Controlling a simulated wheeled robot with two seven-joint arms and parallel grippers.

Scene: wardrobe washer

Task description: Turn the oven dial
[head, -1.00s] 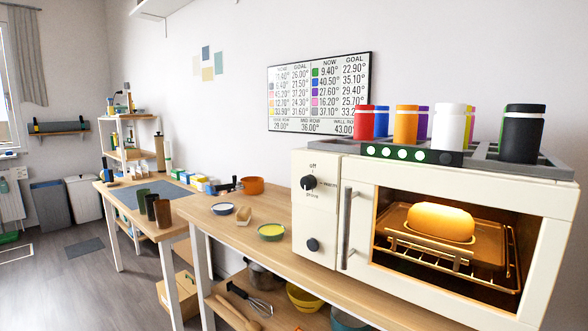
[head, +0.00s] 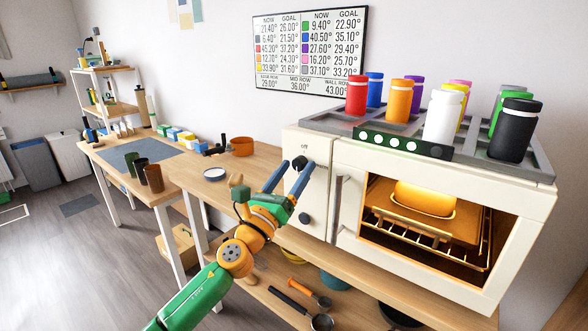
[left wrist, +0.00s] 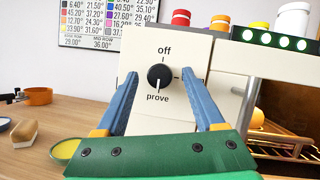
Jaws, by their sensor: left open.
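The cream oven (head: 322,195) stands on the wooden counter at the right of the head view. Its upper black dial (head: 300,163) is on the left part of the front, and it shows large in the left wrist view (left wrist: 160,77). The label "off" is above the dial and "prove" below; its white mark points down towards "prove". My left gripper (left wrist: 160,73) is open, with one blue finger on each side of the dial in the picture. I see gaps between fingers and dial; how near the tips are in depth is unclear. My right gripper is not in view.
A second knob (head: 305,219) sits lower on the panel. A vertical door handle (head: 337,208) stands right of the dial. Several coloured jars stand in a grey rack (head: 540,166) on the oven. A blue-rimmed dish (head: 214,174) and an orange pot (head: 241,146) are on the counter.

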